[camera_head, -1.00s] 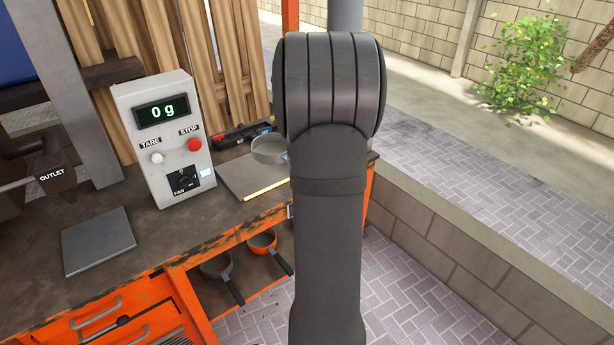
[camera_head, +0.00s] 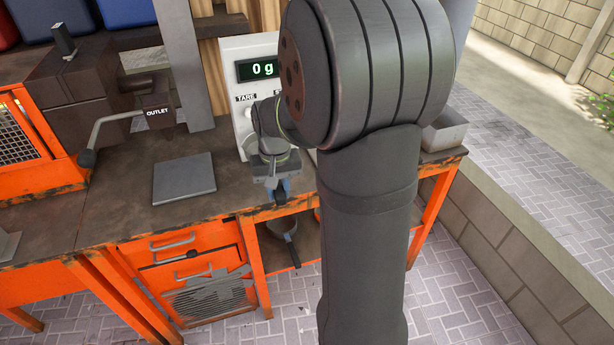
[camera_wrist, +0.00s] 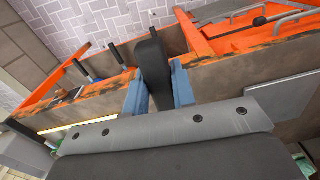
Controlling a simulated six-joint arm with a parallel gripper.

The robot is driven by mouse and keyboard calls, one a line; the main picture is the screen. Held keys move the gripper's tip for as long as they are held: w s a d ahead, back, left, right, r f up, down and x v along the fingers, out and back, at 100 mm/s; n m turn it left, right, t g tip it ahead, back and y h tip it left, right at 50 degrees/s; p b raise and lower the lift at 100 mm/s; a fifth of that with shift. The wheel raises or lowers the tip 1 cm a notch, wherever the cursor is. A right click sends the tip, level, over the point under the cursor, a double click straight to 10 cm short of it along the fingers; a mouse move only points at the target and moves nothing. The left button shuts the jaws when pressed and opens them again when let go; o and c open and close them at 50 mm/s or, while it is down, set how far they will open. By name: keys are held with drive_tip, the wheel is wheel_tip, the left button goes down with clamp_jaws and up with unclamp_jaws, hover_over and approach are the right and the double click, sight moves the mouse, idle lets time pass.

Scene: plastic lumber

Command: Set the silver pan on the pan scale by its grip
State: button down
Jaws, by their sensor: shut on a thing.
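My gripper (camera_head: 281,190) is over the bench's front edge, in front of the scale's display box (camera_head: 249,80). In the wrist view its blue fingers (camera_wrist: 159,90) are shut on the dark grip of the silver pan (camera_wrist: 152,68). The pan's bowl is hidden in both current views. A flat grey plate (camera_head: 184,179) lies bare on the bench to the left of my gripper and also shows in the wrist view (camera_wrist: 298,93). I cannot tell whether this plate is the pan scale. The display reads 0 g.
The outlet machine (camera_head: 150,112) stands behind and left of the plate. A dark pan (camera_head: 280,228) is on the shelf below. A yellow-edged board (camera_wrist: 75,125) lies on the bench in the wrist view. A metal bin (camera_head: 443,131) stands at the right end.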

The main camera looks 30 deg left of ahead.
drive_tip(key=s+a+f+n, duration=0.2)
drive_tip(key=s+a, duration=0.1)
drive_tip(key=s, duration=0.5)
drive_tip(key=s+a+f+n, duration=0.2)
drive_tip(key=s, duration=0.6)
drive_tip(key=shift+w+a+f, duration=0.2)
drive_tip(key=shift+w+a, duration=1.15)
drive_tip(key=shift+a, duration=1.15)
drive_tip(key=shift+w+a+f, duration=0.2)
drive_tip(key=shift+w+a, duration=1.1)
drive_tip(key=shift+a, duration=1.15)
drive_tip(key=shift+w+a+f, duration=0.2)
drive_tip(key=shift+w+a, duration=1.15)
drive_tip(key=shift+a, duration=1.15)
drive_tip(key=shift+f, duration=1.25)
drive_tip(key=c, duration=1.1)
unclamp_jaws()
wheel_tip(320, 180, up, 17)
drive_tip(key=shift+r, duration=0.2)
